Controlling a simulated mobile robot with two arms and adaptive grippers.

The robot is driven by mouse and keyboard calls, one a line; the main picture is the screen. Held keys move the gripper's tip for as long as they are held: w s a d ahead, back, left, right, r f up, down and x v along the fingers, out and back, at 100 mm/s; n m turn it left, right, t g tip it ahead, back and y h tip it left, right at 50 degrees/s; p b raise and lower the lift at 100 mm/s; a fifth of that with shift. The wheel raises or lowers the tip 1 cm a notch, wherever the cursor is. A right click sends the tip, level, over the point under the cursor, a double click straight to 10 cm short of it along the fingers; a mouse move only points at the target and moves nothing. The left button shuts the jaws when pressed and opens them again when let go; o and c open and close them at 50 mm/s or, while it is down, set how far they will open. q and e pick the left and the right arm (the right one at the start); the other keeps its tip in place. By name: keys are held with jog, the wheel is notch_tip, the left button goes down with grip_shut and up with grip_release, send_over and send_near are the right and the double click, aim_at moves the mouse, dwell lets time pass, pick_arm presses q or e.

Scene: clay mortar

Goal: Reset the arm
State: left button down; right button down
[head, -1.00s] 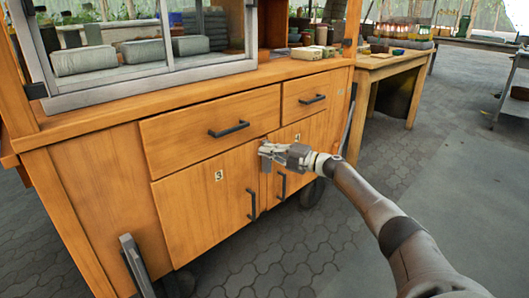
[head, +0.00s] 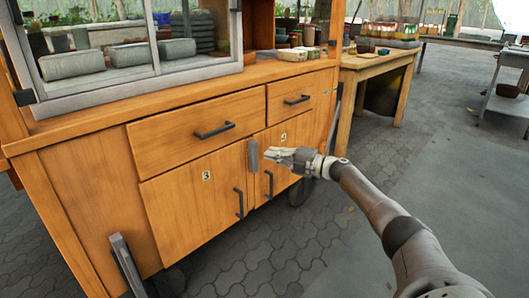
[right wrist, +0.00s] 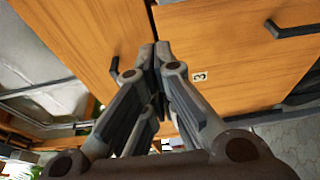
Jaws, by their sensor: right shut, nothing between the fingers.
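My right gripper (head: 268,156) is shut and empty in front of the cabinet (head: 105,205), near the upper part of the seam between the doors marked 3 and 4. In the right wrist view its fingers (right wrist: 156,52) meet at the tips, with orange cabinet wood behind them. A short grey upright piece (head: 253,155) shows at the fingertips in the head view. I cannot tell whether it belongs to the gripper or the doors. The doors and drawers look shut. My right arm comes in from the lower right. My left gripper is not in view.
Dark handles stand out from door 3 (head: 238,203), door 4 (head: 269,183) and the drawers. Grey clay blocks (head: 137,55) lie behind the glass above. A wooden table (head: 375,62) stands behind right. Paved floor (head: 450,150) on the right is open.

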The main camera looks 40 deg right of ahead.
jog(key=s+d, duration=0.4)
jog(key=shift+d, duration=0.4)
